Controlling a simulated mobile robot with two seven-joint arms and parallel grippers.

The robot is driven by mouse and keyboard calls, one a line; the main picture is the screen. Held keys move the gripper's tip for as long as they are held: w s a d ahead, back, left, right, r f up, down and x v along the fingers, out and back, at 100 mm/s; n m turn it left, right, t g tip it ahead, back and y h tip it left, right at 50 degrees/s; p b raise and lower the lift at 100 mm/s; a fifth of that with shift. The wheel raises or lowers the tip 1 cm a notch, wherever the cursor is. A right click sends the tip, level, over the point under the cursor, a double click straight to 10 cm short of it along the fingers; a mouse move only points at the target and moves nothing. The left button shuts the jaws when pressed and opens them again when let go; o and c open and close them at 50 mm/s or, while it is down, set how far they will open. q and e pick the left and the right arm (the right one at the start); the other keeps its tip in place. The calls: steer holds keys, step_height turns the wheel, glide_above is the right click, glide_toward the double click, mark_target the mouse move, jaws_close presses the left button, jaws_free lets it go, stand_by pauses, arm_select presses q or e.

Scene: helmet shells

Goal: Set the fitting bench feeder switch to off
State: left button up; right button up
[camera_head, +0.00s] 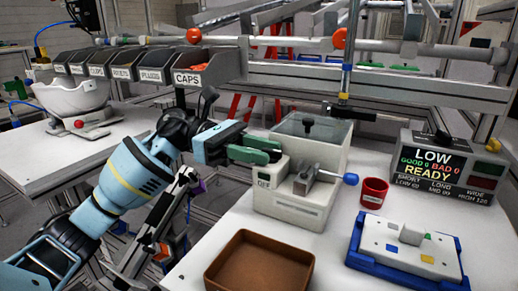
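The feeder (295,205) is a pale box-shaped unit on the white bench, with a clear-walled hopper (312,140) on top. A small label on its left front face appears to read OFF (264,180). A grey lever with a blue knob (350,179) sticks out to the right. My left gripper (276,152) reaches in from the left with green fingers at the feeder's upper left, just above the label. The fingers look parted, with nothing seen between them. The switch itself is not clearly visible, and contact cannot be told. My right gripper is not in view.
A brown tray (260,265) lies in front of the feeder. A red cup (374,193), a blue-based fixture (405,252) and a display reading READY (447,165) stand to the right. Labelled bins (205,68) hang behind my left arm. A white helmet shell (72,97) rests far left.

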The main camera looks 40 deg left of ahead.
arm_select(q)
steer(key=b+v, duration=0.1)
steer(key=v, duration=0.7)
steer(key=shift+d+r, duration=0.1)
steer(key=shift+r, duration=0.05)
stand_by(0.6)
